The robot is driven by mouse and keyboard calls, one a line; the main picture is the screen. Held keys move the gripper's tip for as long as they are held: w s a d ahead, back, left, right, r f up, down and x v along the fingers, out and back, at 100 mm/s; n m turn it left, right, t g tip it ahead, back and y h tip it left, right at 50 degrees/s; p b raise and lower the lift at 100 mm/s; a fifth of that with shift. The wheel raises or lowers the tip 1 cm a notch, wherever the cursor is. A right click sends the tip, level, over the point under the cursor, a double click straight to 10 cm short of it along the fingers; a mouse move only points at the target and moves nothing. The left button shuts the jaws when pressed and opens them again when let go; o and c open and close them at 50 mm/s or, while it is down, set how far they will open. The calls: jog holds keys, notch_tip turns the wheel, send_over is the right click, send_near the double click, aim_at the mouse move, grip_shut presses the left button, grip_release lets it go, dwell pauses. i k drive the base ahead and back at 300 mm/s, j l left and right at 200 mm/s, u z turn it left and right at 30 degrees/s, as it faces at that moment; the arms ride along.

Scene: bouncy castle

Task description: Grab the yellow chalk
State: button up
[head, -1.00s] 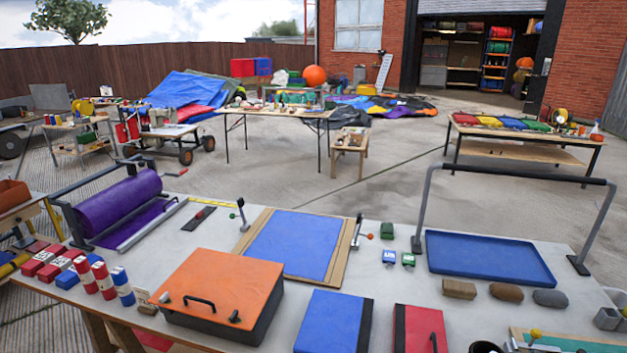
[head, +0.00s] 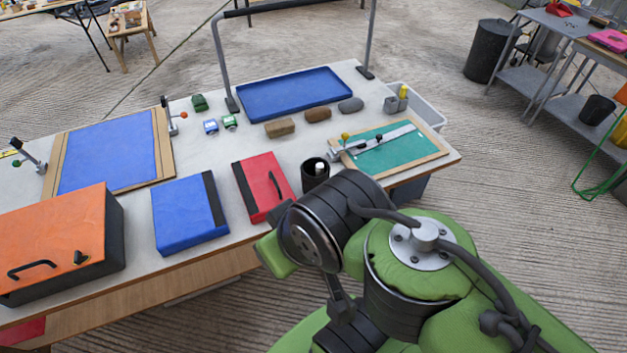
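My green and black arm fills the lower right of the view, on the near side of the table. My gripper cannot be made out in this view, and nothing shows at the chalk.
The worktable (head: 290,150) holds a blue tray (head: 295,95), several stones, a green cutting board (head: 385,155), a black cup (head: 315,174) and red and blue cases. A grey rail (head: 219,60) stands behind the tray. A pale bin (head: 425,105) adjoins the right edge. Open concrete lies beyond.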

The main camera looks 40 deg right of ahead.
aim_at(402, 95)
jog(key=z, duration=1.9)
jog(key=i+l+u, duration=0.2)
jog(key=u, duration=0.2)
jog(key=i+l+u, duration=0.5)
jog(key=l+u, duration=0.25)
jog(key=i+l+u, duration=0.15)
jog(key=l+u, duration=0.25)
jog(key=i+l+u, duration=0.1)
jog(key=l+u, duration=0.3)
